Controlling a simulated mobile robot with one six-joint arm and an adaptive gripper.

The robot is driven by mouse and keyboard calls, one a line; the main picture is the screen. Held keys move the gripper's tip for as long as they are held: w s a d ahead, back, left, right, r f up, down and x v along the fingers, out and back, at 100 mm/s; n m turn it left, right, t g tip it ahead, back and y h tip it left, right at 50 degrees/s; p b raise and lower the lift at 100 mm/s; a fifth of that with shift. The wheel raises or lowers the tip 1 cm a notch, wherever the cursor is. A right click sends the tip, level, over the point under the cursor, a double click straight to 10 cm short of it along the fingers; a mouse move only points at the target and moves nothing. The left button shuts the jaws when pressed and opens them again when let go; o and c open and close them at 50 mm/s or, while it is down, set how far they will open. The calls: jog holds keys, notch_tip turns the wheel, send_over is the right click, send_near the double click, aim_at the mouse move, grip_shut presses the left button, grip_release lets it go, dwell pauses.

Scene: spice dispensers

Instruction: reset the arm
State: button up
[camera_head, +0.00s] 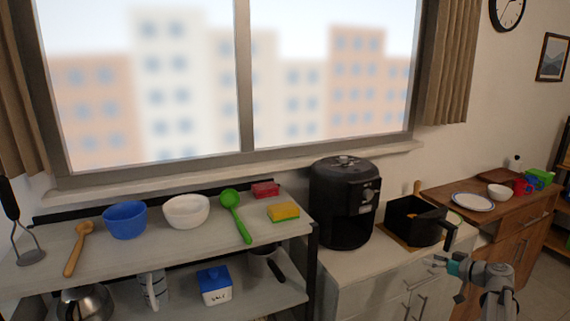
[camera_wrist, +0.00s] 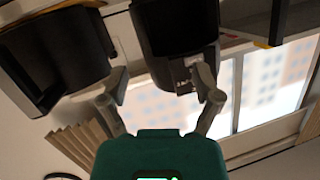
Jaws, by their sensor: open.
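My gripper (camera_head: 456,277) is at the lower right of the head view, in front of the white cabinet and below the black basket's handle. In the wrist view my gripper (camera_wrist: 160,88) shows two grey fingers spread apart with nothing between them. The wrist view looks tilted and nearly upside down. The black air fryer (camera_head: 344,200) stands on the white cabinet, and its body shows beyond the fingers in the wrist view (camera_wrist: 178,28). The black basket (camera_head: 412,222) sits out of the fryer on a wooden board, with something orange inside. It also appears in the wrist view (camera_wrist: 58,58).
A shelf (camera_head: 165,235) at left holds a blue bowl (camera_head: 125,220), white bowl (camera_head: 186,211), green spoon (camera_head: 236,216) and sponge (camera_head: 283,212). A wooden cabinet (camera_head: 520,215) at right carries a plate (camera_head: 472,202) and small bowl (camera_head: 500,191). Floor shows at lower right.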

jog(key=s+a+f+m+g+h+b, duration=0.15)
jog(key=s+a+f+g, duration=0.35)
jog(key=a+f, duration=0.55)
jog(key=s+a+f+m+g+h+b, duration=0.1)
jog(key=s+a+f+g+h+b, duration=0.15)
jog(key=s+a+f+g, duration=0.75)
jog(key=s+a+m+t+h+b, duration=0.25)
jog(key=a+h, duration=0.25)
jog(key=a, duration=0.4)
notch_tip(320, 180, up, 16)
jog(key=p, duration=1.6)
jog(key=shift+d, duration=0.25)
